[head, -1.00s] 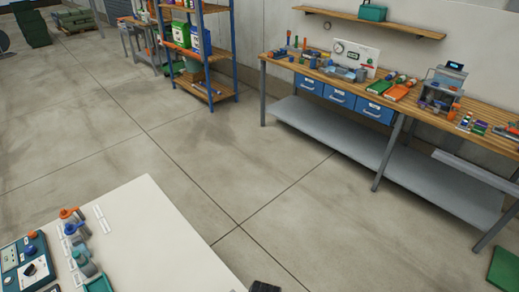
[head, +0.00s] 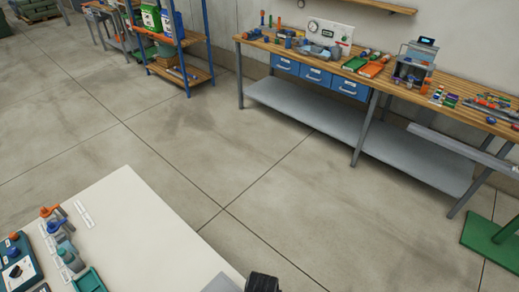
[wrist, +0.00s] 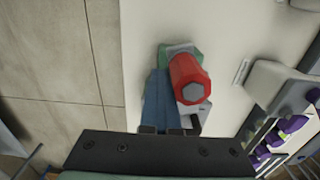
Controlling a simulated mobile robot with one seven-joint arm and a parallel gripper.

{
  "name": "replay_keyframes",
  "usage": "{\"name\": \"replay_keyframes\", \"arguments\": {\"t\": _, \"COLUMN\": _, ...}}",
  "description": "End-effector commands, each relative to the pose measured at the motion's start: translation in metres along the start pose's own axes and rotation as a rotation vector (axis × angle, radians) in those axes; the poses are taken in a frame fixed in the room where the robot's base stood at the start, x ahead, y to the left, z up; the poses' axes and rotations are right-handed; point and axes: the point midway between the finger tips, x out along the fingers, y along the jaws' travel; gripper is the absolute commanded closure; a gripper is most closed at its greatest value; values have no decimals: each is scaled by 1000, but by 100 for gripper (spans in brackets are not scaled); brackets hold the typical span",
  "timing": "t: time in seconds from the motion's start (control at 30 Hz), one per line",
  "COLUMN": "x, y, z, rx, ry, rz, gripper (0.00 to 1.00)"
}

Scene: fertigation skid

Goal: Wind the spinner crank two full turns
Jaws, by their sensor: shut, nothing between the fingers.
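In the wrist view a red knob (wrist: 187,80) with a grey hexagonal end stands on a grey and green base near the edge of a white tabletop. It looks like the crank's handle, but much of what lies under it is hidden. My gripper (wrist: 160,78) reaches in from the bottom with blue fingers together and empty. Its tips lie just left of the red knob in the picture; I cannot tell whether they touch. I cannot make out the crank or my fingers for certain in the head view.
The white table (head: 150,230) is largely bare. At its left stand an orange-handled fitting (head: 50,212), a blue-handled fitting (head: 54,226) and a green tray (head: 90,281). A grey block (wrist: 285,85) stands right of the knob. The workbench (head: 370,82) is across open floor.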

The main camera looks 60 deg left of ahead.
Motion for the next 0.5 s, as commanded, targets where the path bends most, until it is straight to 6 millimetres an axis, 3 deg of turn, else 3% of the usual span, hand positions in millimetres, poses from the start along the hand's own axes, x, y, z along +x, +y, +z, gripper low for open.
{"name": "replay_keyframes", "arguments": {"t": 0.5, "x": -1, "y": -16, "z": 16, "rx": 0, "ry": -1, "rz": -1, "gripper": 100}}
